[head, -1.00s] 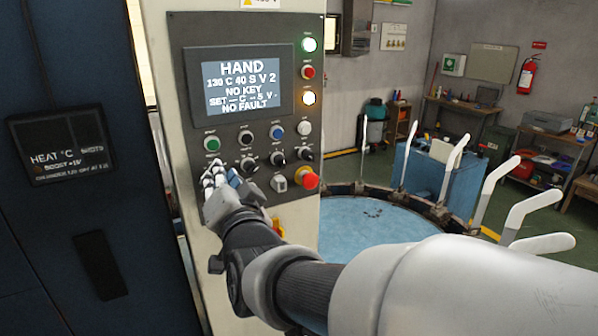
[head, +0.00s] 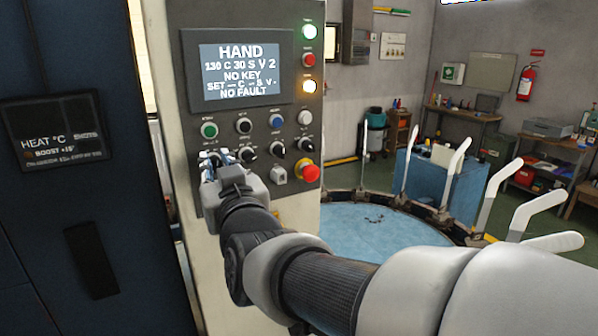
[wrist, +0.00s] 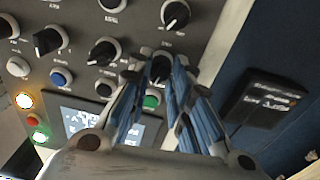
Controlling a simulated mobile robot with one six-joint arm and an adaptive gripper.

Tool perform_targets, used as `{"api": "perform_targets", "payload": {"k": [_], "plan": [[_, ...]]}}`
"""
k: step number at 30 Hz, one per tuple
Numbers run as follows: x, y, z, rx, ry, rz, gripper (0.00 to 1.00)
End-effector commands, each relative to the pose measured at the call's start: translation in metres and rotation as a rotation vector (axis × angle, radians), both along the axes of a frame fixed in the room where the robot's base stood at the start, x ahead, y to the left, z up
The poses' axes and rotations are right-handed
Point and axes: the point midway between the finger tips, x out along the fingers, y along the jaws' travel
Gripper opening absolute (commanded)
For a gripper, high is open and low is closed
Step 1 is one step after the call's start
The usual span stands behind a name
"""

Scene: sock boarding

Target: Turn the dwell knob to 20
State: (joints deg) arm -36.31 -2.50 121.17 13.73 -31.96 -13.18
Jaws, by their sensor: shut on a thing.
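The grey control panel (head: 180,90) has a display (head: 240,70) reading HAND, 130 C 30 S V 2, NO KEY and NO FAULT. My gripper (head: 216,160) is at the panel's left side, just below the green button (head: 209,130). In the wrist view, my gripper's blue-padded fingers (wrist: 160,72) are closed around a dark knob (wrist: 159,67), taken as the dwell knob, beside the green button (wrist: 151,101). Its label and pointer are mostly hidden. In the head view, the fingers hide this knob.
Other black knobs (head: 277,149) sit close to the right of my gripper. A red stop button (head: 309,173) is at the lower right. Another knob (wrist: 175,14) lies near the fingers in the wrist view. A blue round table (head: 370,240) with white upright forms (head: 455,170) stands to the right.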

Motion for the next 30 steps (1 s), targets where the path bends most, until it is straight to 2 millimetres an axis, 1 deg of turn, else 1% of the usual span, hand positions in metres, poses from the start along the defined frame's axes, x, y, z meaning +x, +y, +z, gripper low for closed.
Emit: {"api": "perform_targets", "payload": {"k": [9, 15, 22, 30], "plan": [[0.0001, -0.0003, -0.0011, -0.245, -0.153, -0.001, 0.00], [0.0000, 0.0001, -0.0010, -0.367, -0.227, -0.001, 0.00], [-0.0002, 0.0004, -0.0005, -0.459, -0.284, 0.000, 0.00], [-0.0002, 0.0004, -0.0004, -0.501, -0.309, 0.000, 0.00]]}}
